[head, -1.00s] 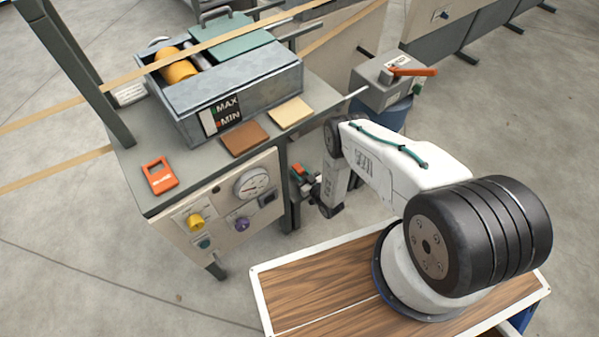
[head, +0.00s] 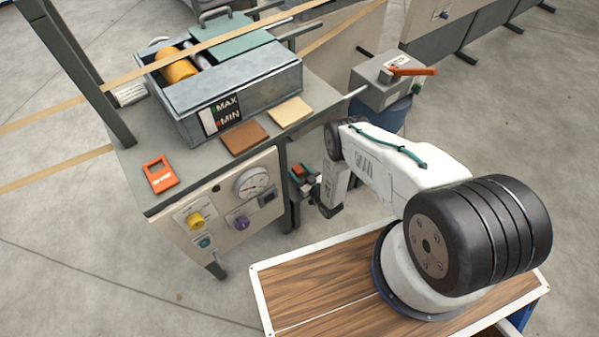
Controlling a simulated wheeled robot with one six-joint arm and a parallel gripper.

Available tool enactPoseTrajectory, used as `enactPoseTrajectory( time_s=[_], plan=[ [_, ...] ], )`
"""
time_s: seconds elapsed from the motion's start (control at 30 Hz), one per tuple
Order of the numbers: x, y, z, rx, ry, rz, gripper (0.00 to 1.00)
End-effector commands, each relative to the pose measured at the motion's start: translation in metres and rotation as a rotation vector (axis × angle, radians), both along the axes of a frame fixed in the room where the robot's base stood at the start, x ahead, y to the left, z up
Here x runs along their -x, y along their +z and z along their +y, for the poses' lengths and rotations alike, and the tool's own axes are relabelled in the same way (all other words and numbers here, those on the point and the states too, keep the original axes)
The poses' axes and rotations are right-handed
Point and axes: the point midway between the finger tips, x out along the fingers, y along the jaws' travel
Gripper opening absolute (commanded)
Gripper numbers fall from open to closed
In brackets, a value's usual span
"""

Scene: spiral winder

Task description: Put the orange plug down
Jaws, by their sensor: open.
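My gripper (head: 303,183) hangs beside the front right corner of the machine cabinet, below the level of its top. It is small and dark in the head view, and its jaws are open. A small orange-red piece (head: 298,170) shows right at the gripper; I cannot tell whether it is the orange plug or part of the gripper. No other thing is clearly the orange plug.
The cabinet front (head: 225,210) carries yellow, purple and teal knobs and a gauge (head: 251,182). A grey metal trough (head: 240,85) with a MAX/MIN label, a brown pad (head: 244,138) and a cream pad (head: 291,111) occupy the top. A box with an orange lever (head: 412,71) stands behind my arm.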

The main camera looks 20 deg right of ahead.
Motion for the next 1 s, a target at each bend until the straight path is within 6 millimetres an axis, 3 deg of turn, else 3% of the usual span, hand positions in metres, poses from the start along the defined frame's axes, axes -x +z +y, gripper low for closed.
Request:
enactPoseTrajectory(
  time_s=[0.17, 0.5, 0.7, 1.0],
  plan=[
    [0.003, 0.007, -0.001, 0.006, -0.003, 0.011, 0.52],
    [0.075, 0.006, -0.026, 0.003, -0.006, 0.010, 0.52],
    [0.104, 0.007, -0.035, 0.003, -0.005, 0.009, 0.52],
    [0.116, 0.008, -0.038, 0.003, -0.002, 0.005, 0.52]
  ],
)
